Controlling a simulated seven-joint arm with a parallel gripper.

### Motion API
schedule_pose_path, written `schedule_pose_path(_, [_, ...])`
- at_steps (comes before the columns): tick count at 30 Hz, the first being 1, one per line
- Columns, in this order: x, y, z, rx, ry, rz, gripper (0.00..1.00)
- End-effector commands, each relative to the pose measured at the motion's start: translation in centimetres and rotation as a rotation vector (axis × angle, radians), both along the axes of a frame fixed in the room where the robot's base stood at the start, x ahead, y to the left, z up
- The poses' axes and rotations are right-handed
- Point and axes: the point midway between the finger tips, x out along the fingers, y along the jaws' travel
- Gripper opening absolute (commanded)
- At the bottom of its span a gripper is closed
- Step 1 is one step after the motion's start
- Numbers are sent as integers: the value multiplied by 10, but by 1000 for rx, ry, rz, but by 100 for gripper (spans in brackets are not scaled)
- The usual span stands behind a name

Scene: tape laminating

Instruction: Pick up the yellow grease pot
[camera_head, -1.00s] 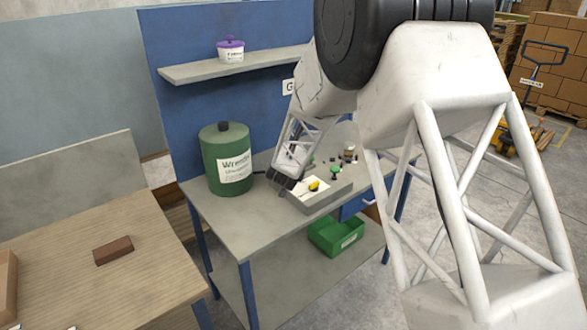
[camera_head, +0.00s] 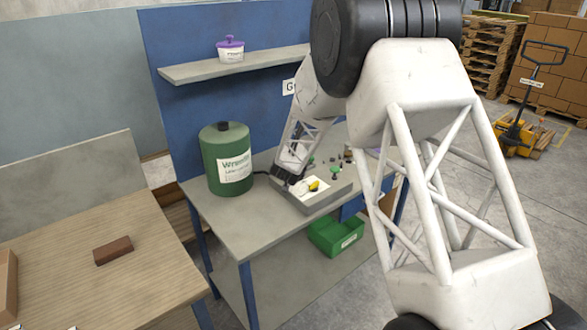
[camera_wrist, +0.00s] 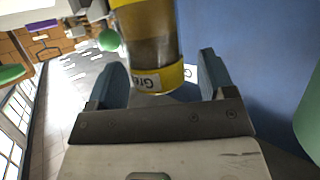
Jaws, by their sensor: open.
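The yellow grease pot (camera_wrist: 150,50) fills the upper middle of the wrist view. It is a clear jar with a yellow band and a white label, with dark contents. My gripper (camera_wrist: 160,82) is open, with one blue-grey finger on each side of the pot. I cannot tell if either finger touches it. In the head view my gripper (camera_head: 284,180) is small and low over the bench, by a grey tray. I cannot make out the pot for sure in that view.
The grey tray (camera_head: 322,203) holds a white part and a small yellow piece (camera_head: 314,185). A large green canister (camera_head: 227,160) stands left of my gripper. Small green and dark items lie behind the tray. A purple-lidded tub (camera_head: 231,50) sits on the shelf above.

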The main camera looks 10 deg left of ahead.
Motion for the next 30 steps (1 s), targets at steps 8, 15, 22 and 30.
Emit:
schedule_pose_path(8, [0,0,0,0,0,0,76])
schedule_pose_path(15, [0,0,0,0,0,0,48])
schedule_pose_path(22, [0,0,0,0,0,0,16])
schedule_pose_path(30, [0,0,2,0,-1,0,16])
